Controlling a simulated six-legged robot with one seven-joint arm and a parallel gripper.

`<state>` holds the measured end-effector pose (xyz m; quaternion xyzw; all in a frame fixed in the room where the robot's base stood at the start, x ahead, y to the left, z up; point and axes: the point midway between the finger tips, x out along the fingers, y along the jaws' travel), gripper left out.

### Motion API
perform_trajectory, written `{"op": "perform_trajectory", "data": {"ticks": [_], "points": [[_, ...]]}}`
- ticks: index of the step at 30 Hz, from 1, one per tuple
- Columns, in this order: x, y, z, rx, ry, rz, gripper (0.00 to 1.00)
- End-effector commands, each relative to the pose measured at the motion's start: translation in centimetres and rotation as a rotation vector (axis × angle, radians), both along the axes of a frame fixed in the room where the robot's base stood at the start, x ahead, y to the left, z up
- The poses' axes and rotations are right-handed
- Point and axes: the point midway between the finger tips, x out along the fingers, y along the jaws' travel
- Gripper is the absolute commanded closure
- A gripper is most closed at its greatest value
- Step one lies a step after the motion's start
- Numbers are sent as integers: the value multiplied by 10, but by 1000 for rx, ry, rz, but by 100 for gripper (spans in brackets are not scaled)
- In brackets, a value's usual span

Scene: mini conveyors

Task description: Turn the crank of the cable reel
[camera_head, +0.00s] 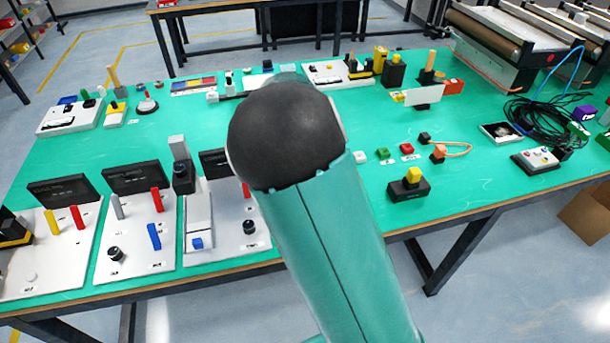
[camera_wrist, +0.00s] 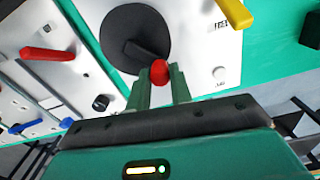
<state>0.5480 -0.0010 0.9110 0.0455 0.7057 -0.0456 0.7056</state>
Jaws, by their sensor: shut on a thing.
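The cable reel shows in the wrist view as a round black disc (camera_wrist: 122,25) on a white panel (camera_wrist: 200,45). A dark crank arm (camera_wrist: 136,52) runs from the disc's middle down to a red knob (camera_wrist: 160,71). My gripper (camera_wrist: 160,84) is shut on this red knob, with one green finger on each side of it. In the head view my arm covers the spot where my gripper and the reel would be, so neither shows there.
On the reel's panel are a yellow lever (camera_wrist: 236,13) and a white button (camera_wrist: 219,73). A neighbouring panel has a red lever (camera_wrist: 47,54) and a black knob (camera_wrist: 100,102). The green table (camera_head: 280,125) carries several more panels and a black cable coil (camera_head: 540,115) at right.

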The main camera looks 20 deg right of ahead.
Motion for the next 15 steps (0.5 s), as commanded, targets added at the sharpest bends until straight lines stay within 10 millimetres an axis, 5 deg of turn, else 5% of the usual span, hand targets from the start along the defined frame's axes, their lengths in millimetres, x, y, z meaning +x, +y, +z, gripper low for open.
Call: {"op": "perform_trajectory", "data": {"ticks": [8, 9, 12, 15], "points": [[0, 0, 0, 0, 0, 1, 100], [0, 0, 0, 0, 0, 1, 73], [0, 0, 0, 0, 0, 1, 57], [0, 0, 0, 0, 0, 1, 57]]}}
